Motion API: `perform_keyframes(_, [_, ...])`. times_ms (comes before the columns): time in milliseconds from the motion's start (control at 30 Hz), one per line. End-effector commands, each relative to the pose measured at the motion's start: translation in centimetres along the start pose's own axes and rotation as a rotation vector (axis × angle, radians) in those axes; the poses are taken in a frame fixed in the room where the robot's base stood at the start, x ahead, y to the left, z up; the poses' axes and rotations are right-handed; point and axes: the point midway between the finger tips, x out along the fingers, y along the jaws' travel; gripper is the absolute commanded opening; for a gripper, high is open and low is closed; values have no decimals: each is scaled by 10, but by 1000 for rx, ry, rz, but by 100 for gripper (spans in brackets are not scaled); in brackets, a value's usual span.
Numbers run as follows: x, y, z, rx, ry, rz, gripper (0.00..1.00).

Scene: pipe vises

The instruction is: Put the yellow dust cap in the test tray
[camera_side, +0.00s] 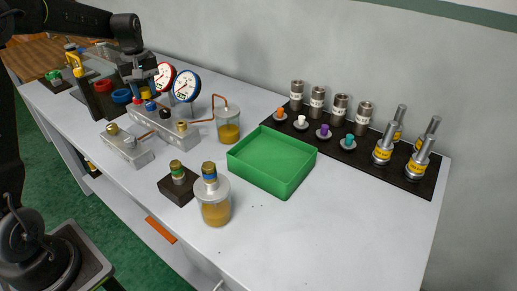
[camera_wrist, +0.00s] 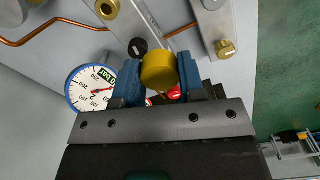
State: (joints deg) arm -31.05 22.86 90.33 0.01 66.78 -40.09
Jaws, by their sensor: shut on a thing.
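My gripper (camera_wrist: 160,82) has blue jaws, shut on the yellow dust cap (camera_wrist: 158,70), a round brass-yellow piece in the wrist view. In the side view my gripper (camera_side: 138,96) is upright above the left end of the grey valve block, left of the gauges; the cap cannot be made out there. The test tray, a green open box (camera_side: 271,183), stands at the middle of the bench, well to the right of my gripper. It looks empty and is not in the wrist view.
Two gauges, red-rimmed (camera_side: 163,76) and blue-rimmed (camera_side: 186,86), stand beside the valve block (camera_side: 172,140). A copper pipe runs to a jar (camera_side: 228,130) left of the tray. Another jar (camera_side: 214,210) stands in front. A black mat (camera_side: 425,187) holds several fittings behind the tray.

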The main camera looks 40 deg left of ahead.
Motion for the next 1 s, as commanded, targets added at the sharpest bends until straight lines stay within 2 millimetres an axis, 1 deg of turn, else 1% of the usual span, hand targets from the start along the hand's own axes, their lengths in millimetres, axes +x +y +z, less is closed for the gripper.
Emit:
perform_keyframes(33, [4, 19, 15, 64, -1, -1, 14])
perform_keyframes(167, [11, 64, 59, 239, -1, -1, 14])
perform_keyframes(200, [14, 77, 74, 293, -1, -1, 14])
perform_keyframes(267, [17, 94, 97, 371, -1, -1, 14])
perform_keyframes(300, [19, 104, 111, 418, -1, -1, 14])
perform_keyframes(400, [24, 124, 144, 523, -1, -1, 14])
perform_keyframes(500, [28, 138, 170, 598, -1, 0, 14])
perform_keyframes(533, [29, 140, 175, 615, -1, -1, 14])
perform_keyframes(600, [30, 145, 185, 645, -1, -1, 14])
perform_keyframes(733, [36, 152, 199, 670, -1, 0, 14])
perform_keyframes(867, [50, 165, 219, 674, -2, -2, 14])
perform_keyframes(1000, [69, 182, 245, 673, -1, -1, 14])
